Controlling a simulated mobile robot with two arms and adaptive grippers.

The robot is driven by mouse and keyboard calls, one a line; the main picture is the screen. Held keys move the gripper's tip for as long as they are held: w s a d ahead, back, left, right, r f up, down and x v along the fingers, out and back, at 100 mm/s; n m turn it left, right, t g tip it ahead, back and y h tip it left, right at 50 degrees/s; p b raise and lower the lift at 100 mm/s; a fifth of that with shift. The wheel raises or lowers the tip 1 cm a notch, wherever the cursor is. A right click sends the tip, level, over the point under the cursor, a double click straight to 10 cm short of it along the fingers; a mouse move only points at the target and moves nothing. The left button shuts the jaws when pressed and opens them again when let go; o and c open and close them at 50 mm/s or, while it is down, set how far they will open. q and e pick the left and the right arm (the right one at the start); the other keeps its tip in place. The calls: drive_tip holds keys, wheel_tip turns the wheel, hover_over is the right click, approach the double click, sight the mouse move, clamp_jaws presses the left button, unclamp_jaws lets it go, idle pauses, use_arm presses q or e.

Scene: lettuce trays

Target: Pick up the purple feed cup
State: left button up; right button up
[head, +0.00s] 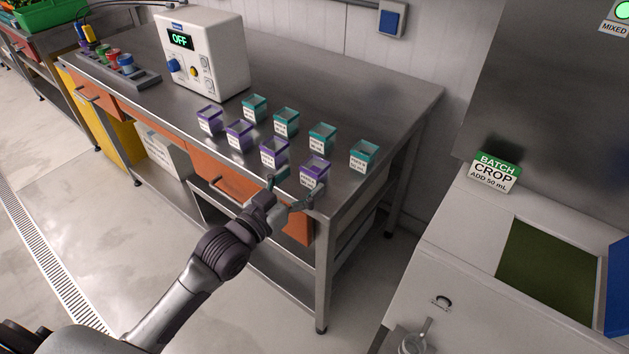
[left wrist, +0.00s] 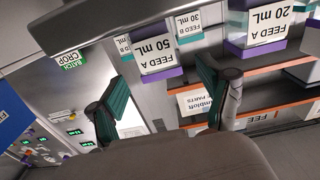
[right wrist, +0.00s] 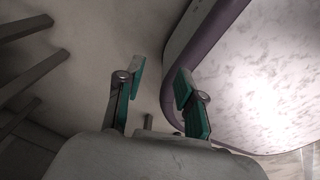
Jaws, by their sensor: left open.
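Several purple-rimmed feed cups stand in the front row on the steel table: at the left (head: 210,121), beside it (head: 240,136), then (head: 274,153), and nearest the right corner (head: 314,172). My left gripper (head: 296,190) is open and empty at the table's front edge, just in front of the rightmost purple cup. In the left wrist view, upside down, the purple cup labelled FEED A 50 mL (left wrist: 157,54) shows beyond and between the open fingers (left wrist: 164,82), apart from them. A FEED A 20 mL purple cup (left wrist: 263,25) is to its right. My right gripper (right wrist: 160,76) is open and empty.
Several teal-rimmed cups stand behind the purple row, the rightmost (head: 364,156) near the table's right side. A white box reading OFF (head: 203,55) and a rack (head: 112,72) are at the left. A BATCH CROP sign (head: 494,172) stands on the right-hand counter.

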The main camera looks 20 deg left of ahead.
sight(308, 171)
use_arm(q)
drive_tip(key=b+x, duration=0.1)
drive_tip(key=x, duration=0.1)
drive_tip(key=b+x, duration=0.1)
drive_tip(key=x, duration=0.2)
drive_tip(key=shift+r, duration=0.25)
drive_tip(key=shift+w+d, duration=0.1)
drive_tip(key=shift+w, duration=0.15)
drive_tip(key=shift+s+r, duration=0.1)
drive_tip(key=c, duration=1.3)
use_arm(e)
drive_tip(key=shift+a+f, duration=0.25)
drive_tip(key=shift+f, duration=0.95)
use_arm(q)
drive_tip(key=shift+r, duration=0.15)
use_arm(e)
drive_tip(key=shift+w, duration=0.1)
